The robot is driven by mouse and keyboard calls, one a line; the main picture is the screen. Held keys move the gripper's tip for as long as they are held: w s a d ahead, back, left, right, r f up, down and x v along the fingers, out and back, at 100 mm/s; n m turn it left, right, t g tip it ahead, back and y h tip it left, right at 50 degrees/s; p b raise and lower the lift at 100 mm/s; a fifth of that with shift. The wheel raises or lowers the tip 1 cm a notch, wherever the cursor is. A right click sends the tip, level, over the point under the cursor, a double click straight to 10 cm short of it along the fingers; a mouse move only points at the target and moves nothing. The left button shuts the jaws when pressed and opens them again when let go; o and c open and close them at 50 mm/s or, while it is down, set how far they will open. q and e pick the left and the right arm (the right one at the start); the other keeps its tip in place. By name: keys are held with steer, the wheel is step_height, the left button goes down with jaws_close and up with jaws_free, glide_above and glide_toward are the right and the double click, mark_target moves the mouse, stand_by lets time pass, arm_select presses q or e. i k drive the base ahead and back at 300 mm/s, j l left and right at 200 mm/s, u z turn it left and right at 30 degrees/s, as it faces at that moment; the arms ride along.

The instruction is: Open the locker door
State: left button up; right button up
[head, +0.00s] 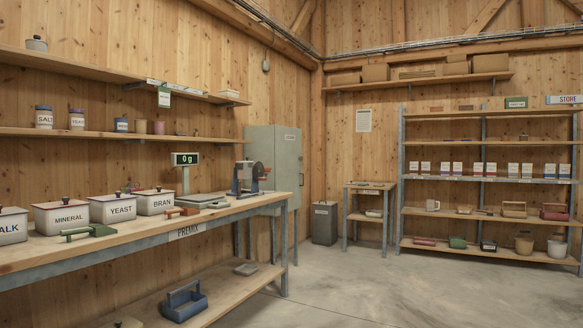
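The locker (284,166) is a grey-green metal cabinet standing on legs against the left wooden wall, near the far corner. Its door (289,165) faces right and looks shut. A small label sits near the door's top. The locker's lower left part is hidden behind the long bench and a machine on it. Neither of my grippers is in the head view.
The PREMIX bench (154,240) runs along the left wall, with labelled bins and a scale (186,160). A grey bin (324,223) and a small table (369,186) stand beyond the locker. A store rack (483,211) stands at right. The concrete floor (370,285) is clear.

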mark_target(289, 173)
steer(key=i+z, duration=0.35)
steer(key=i, duration=0.6)
steer(key=i+z, duration=0.4)
steer(key=i, duration=2.25)
steer(key=i+j+u, duration=0.15)
steer(key=i+u, duration=0.15)
steer(key=i, duration=1)
steer(key=i+l+u, duration=0.15)
steer(key=i+u, duration=0.15)
steer(key=i, duration=1)
